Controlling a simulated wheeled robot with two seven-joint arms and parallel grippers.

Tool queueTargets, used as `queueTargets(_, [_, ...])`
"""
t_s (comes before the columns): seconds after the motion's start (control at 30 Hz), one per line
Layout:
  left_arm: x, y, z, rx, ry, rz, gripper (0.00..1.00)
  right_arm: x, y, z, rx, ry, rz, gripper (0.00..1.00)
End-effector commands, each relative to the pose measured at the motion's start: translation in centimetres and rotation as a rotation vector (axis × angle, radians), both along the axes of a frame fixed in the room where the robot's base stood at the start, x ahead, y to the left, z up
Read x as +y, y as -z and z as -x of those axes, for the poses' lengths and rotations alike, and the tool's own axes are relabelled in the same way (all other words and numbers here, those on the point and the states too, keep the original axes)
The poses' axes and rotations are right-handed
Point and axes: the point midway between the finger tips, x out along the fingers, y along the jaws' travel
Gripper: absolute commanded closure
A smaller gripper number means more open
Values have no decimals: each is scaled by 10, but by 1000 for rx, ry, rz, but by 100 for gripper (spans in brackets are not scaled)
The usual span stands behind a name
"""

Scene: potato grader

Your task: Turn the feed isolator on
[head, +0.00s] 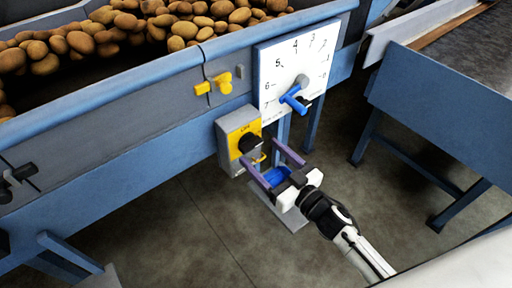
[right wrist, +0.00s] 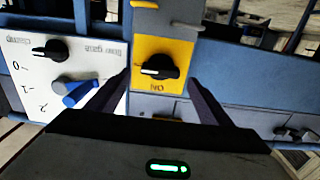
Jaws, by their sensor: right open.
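The feed isolator is a grey box (head: 226,140) with a yellow plate and a black rotary knob (head: 250,143), mounted on the blue side of the machine. In the right wrist view the knob (right wrist: 160,67) sits on the yellow plate (right wrist: 146,47), its white mark pointing sideways to the left. The word ON shows upside down beneath it there. My right gripper (head: 263,153) is open and empty, its two fingers pointing at the isolator. In the wrist view the knob lies between the fingertips (right wrist: 159,76); contact cannot be told. My left gripper is not in view.
Right of the isolator is a white dial panel (head: 315,58) with a blue lever (head: 295,99). A yellow latch (head: 219,84) is above. Potatoes (head: 130,25) fill the trough. A blue table (head: 440,110) stands right, with open floor between.

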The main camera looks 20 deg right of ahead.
Motion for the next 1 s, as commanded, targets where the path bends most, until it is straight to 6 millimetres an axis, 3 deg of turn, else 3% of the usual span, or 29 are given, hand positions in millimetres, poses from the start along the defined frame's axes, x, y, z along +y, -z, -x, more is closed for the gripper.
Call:
queueTargets(0.23, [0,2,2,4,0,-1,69,11,0,-29,0,1,1,27])
queueTargets(0.57, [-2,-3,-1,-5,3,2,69,12,0,-34,2,1,1,27])
queueTargets(0.63, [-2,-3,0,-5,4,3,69,12,0,-34,2,1,1,33])
queueTargets(0.83, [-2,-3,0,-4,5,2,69,12,0,-34,2,1,1,67])
queueTargets(1.0, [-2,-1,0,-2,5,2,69,12,0,-33,-1,1,6,68])
